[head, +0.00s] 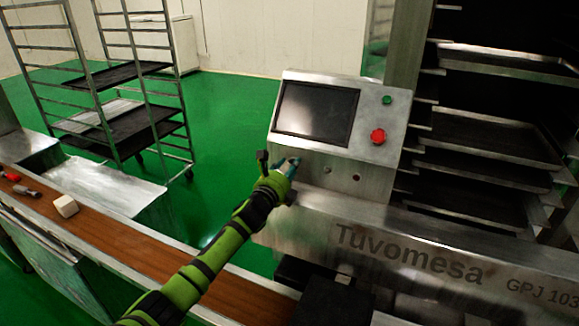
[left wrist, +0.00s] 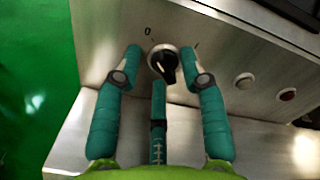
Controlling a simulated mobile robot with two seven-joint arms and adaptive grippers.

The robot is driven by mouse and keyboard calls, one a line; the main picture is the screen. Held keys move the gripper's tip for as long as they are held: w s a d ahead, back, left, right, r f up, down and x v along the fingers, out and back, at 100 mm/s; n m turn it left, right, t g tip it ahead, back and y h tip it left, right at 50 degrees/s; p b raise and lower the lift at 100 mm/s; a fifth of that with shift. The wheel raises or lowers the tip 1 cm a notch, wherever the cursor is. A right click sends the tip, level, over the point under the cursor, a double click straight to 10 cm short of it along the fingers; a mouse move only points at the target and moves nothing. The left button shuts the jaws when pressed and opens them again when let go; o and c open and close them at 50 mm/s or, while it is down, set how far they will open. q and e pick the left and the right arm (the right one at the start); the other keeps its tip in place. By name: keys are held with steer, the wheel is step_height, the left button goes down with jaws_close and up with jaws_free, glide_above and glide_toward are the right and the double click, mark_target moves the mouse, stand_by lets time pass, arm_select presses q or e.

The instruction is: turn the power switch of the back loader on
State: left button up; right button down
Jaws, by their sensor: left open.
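The back loader (head: 345,170) is a steel machine with a sloped control panel, lettered "Tuvomesa". Its power switch (left wrist: 165,66) is a black rotary knob on the steel front in the left wrist view. A "0" shows above it and a short mark to its upper right. Its exact setting is hard to tell. My left gripper (head: 287,164) is at the panel's lower left and covers the switch in the head view. In the left wrist view its teal fingers (left wrist: 161,54) are open around the knob, one on each side and one below. Contact cannot be told. My right gripper is not in view.
The panel carries a dark screen (head: 315,111), a green button (head: 387,100) and a red button (head: 378,136). Racks with trays (head: 490,136) stand at right, and a wheeled rack (head: 128,75) at back left. A brown conveyor (head: 130,246) runs along the left front.

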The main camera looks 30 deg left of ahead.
arm_select(q)
steer(key=shift+w+r, duration=0.1)
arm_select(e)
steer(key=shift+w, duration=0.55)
arm_select(q)
jaws_close()
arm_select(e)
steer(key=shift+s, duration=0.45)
